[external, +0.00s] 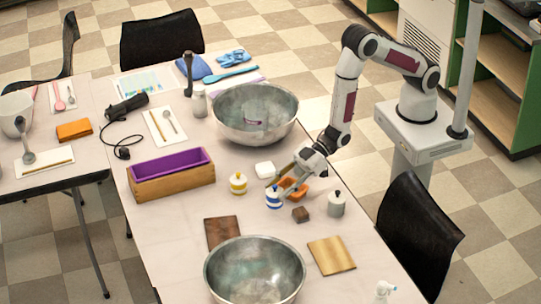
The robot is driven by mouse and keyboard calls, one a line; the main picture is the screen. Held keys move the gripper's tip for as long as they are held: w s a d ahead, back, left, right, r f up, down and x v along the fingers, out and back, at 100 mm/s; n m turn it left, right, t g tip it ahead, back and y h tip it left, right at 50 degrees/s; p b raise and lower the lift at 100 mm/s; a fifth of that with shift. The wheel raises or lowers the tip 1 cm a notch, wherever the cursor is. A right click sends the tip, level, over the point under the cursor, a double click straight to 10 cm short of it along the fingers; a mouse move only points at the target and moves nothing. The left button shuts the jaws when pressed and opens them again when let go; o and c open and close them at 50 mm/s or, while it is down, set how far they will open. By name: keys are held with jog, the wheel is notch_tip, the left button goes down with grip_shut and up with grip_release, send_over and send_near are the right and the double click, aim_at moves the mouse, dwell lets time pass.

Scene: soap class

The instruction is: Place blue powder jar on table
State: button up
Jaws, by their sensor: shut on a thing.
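The blue powder jar (273,199) is blue-and-white striped with a dark knob on top. It is upright in the middle of the table (190,225). My gripper (279,189) reaches down from the upper right and is shut on the jar near its top. The fingers hide part of the jar's right side. I cannot tell whether the jar's base touches the table or is slightly above it.
Close by are a yellow striped jar (238,184), a grey jar (336,204), an orange dish (300,190), a white block (265,169) and a brown block (300,214). Metal bowls (254,125) (232,285) stand behind and in front. The table left of the boards is clear.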

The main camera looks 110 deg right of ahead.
jog(key=shift+f, duration=2.05)
jog(key=shift+f, duration=0.1)
jog(key=o, duration=1.2)
jog(key=shift+v, duration=6.05)
jog(key=shift+w+r, duration=0.1)
jog(key=shift+r, duration=0.1)
